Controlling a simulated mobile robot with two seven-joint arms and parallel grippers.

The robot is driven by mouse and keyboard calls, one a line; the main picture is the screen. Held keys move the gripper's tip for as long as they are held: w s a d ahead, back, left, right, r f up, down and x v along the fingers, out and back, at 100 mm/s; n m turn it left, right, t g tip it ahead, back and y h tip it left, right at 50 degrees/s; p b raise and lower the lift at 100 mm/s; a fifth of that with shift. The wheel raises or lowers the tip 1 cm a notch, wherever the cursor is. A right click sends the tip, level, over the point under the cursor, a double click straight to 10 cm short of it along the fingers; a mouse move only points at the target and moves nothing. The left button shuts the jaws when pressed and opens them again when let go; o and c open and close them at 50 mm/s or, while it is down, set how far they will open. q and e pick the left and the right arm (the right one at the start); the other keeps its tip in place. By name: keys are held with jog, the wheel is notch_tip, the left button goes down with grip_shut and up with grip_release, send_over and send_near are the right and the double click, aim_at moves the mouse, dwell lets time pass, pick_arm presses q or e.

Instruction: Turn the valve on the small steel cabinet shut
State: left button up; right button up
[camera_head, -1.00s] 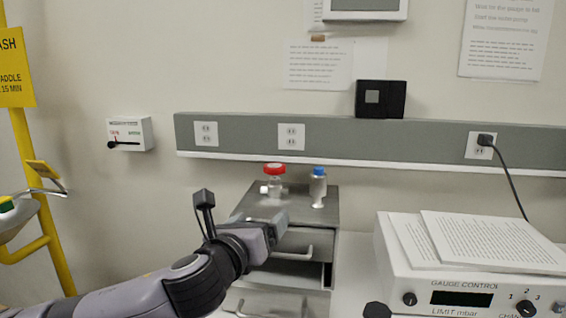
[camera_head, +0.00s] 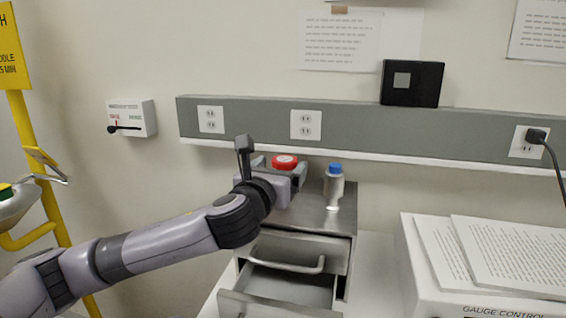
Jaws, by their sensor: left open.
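The small steel cabinet (camera_head: 318,219) stands on a white surface, with drawers in its front. I cannot tell whether the fingers touch the valve. My right gripper is not in view.
A lower drawer (camera_head: 290,285) of the cabinet stands open below. The gauge control box (camera_head: 425,270) with papers on it is at the right. A grey outlet rail (camera_head: 365,128) runs along the wall behind. A yellow post (camera_head: 30,145) stands at the far left.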

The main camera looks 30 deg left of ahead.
pick_arm(q)
jog(key=shift+w+a, duration=0.15)
jog(key=shift+w, duration=0.9)
jog(key=shift+c, duration=0.3)
jog(key=c, duration=1)
